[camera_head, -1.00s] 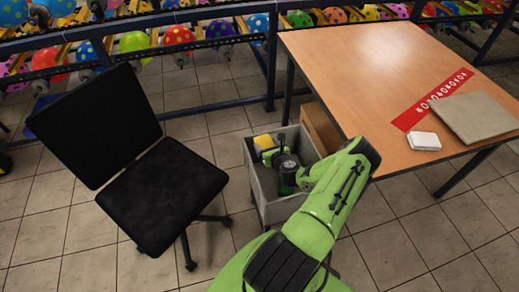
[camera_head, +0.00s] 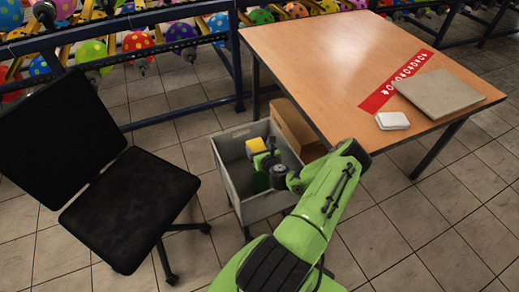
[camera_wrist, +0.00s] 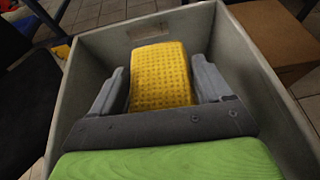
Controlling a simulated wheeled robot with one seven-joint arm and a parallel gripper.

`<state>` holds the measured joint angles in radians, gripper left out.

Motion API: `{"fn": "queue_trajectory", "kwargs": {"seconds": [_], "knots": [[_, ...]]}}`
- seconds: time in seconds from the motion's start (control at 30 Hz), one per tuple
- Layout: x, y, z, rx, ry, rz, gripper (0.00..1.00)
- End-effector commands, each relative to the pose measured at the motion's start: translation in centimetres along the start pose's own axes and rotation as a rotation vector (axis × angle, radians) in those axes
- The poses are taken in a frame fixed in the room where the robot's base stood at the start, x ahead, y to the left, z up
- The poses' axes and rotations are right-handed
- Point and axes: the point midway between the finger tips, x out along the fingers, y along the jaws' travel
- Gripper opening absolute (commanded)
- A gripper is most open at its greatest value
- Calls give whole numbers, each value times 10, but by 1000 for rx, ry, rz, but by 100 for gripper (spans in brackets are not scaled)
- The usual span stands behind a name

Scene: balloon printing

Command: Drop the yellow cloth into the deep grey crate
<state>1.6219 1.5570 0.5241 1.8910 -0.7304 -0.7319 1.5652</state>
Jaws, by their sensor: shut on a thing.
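The yellow cloth (camera_wrist: 160,76) looks like a thick folded block with a dotted surface. In the wrist view it sits between the two fingers of my gripper (camera_wrist: 162,88), which is shut on it. The deep grey crate (camera_wrist: 78,88) surrounds the gripper and the cloth in that view. In the head view the cloth (camera_head: 256,145) and my gripper (camera_head: 264,157) are over the inside of the grey crate (camera_head: 237,184), within its rim. The crate floor under the cloth is mostly hidden, so I cannot tell whether the cloth touches it.
A wooden table (camera_head: 310,55) stands right of the crate, with a grey board (camera_head: 450,93), a red strip (camera_head: 400,82) and a white item (camera_head: 392,121) on it. A cardboard box (camera_head: 290,122) is beside the crate. A black chair (camera_head: 128,205) stands left. Balloon racks line the back.

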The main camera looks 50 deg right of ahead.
Motion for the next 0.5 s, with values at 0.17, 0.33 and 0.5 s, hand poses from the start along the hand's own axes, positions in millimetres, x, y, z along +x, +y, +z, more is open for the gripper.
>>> {"fn": "queue_trajectory", "kwargs": {"seconds": [0.17,0.33,0.5], "knots": [[-1,0,2,0,-1,0,90],[-1,0,2,0,0,0,100],[-5,0,1,1,2,1,100]]}}
